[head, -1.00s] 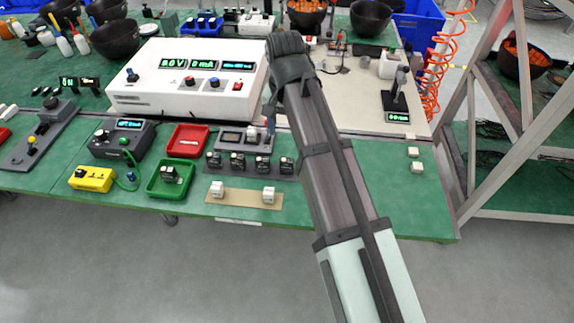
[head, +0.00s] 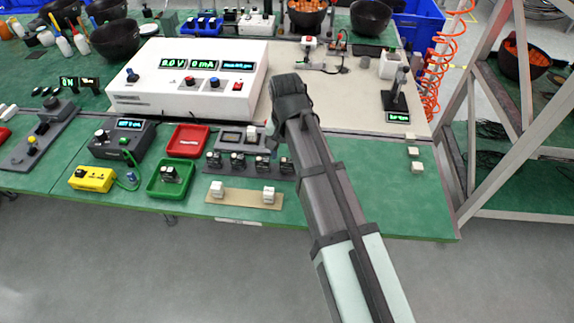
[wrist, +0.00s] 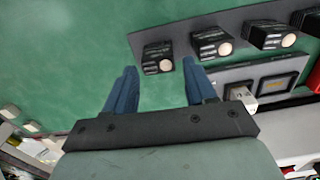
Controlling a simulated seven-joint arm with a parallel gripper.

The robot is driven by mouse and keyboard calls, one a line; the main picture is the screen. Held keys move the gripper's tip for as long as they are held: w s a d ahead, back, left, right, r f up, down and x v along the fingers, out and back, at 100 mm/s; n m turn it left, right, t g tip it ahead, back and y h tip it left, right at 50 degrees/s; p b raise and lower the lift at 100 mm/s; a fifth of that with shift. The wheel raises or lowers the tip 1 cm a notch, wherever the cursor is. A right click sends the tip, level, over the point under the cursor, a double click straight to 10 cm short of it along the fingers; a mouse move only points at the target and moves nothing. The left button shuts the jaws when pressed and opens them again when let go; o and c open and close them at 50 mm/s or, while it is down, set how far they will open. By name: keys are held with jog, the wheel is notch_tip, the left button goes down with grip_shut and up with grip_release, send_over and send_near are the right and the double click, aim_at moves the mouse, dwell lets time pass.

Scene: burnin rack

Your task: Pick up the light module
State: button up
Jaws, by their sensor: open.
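Several small black modules with pale round tops stand in a row on a dark grey strip (head: 225,168); I cannot tell which one is the light module. The rightmost module (head: 287,165) in the head view appears to be the leftmost module (wrist: 157,60) in the wrist view. My gripper (wrist: 160,72) is open and empty, its two blue fingers apart. In the wrist view this module shows just beyond and between the fingertips, with no visible contact. In the head view the wrist hides part of the fingers.
A grey device with displays (head: 231,137) stands behind the row, with a white power supply (head: 190,100) farther back. A red tray (head: 188,141) and a green tray (head: 165,190) lie left. White blocks sit on a tan strip (head: 243,200) in front.

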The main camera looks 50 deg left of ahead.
aim_at(287, 160)
notch_tip(287, 160, down, 4)
jog(key=shift+w+d+f, duration=0.1)
jog(key=c, duration=0.7)
